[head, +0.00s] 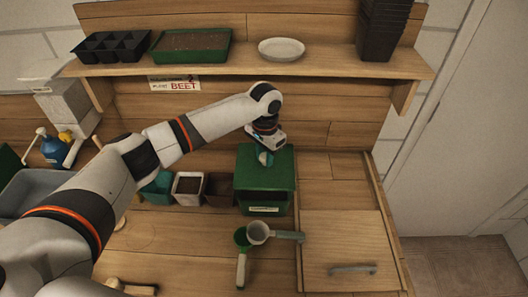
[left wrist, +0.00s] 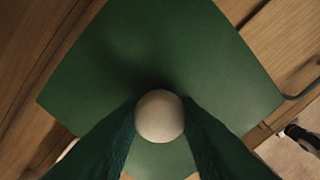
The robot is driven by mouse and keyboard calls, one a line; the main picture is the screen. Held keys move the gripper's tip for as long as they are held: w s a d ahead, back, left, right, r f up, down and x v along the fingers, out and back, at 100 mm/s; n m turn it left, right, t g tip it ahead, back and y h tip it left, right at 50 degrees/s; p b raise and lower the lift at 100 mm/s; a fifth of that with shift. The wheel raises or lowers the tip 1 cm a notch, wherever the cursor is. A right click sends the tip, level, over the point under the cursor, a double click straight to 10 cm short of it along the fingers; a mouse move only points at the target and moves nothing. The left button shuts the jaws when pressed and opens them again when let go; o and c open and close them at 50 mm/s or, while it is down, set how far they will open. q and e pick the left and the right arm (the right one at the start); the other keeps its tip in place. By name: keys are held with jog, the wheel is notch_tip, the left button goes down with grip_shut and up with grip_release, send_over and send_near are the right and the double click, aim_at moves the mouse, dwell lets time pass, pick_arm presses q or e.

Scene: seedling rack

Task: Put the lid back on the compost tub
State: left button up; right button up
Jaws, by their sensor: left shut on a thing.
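The green compost tub (head: 262,208) stands on the bench near the middle, with a pale label on its front. Its green lid (head: 284,168) is over the top of the tub and looks lined up with it. I cannot tell whether a small gap is left beneath it. My left gripper (head: 265,157) points down at the lid and is shut on its round pale knob. The left wrist view shows the knob (left wrist: 159,116) between the two fingers, with the lid (left wrist: 150,50) spread out below. My right gripper is not in view.
Small pots (head: 188,187) stand left of the tub. A green scoop (head: 241,240) and a grey cup-shaped tool (head: 259,232) lie in front. A wooden panel with a handle (head: 353,269) is at right. A shelf (head: 330,67) with trays and a dish (head: 281,49) runs behind.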

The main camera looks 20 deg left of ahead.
aim_at(264, 164)
pick_arm(q)
jog(key=shift+f+b, duration=0.6)
jog(key=shift+f, duration=0.05)
notch_tip(264, 164, down, 3)
jog(key=b, duration=0.3)
jog(key=shift+r, duration=0.1)
jog(key=shift+f, duration=0.8)
jog(key=shift+a+f, duration=0.1)
jog(key=shift+f, duration=0.05)
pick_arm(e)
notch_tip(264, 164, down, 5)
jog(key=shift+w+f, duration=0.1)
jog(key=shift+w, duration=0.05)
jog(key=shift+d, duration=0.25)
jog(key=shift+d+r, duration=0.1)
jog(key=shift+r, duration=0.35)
pick_arm(q)
jog(key=shift+p, duration=0.8)
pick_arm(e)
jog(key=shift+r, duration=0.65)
pick_arm(q)
jog(key=shift+f+p, duration=0.15)
jog(key=shift+p, duration=0.2)
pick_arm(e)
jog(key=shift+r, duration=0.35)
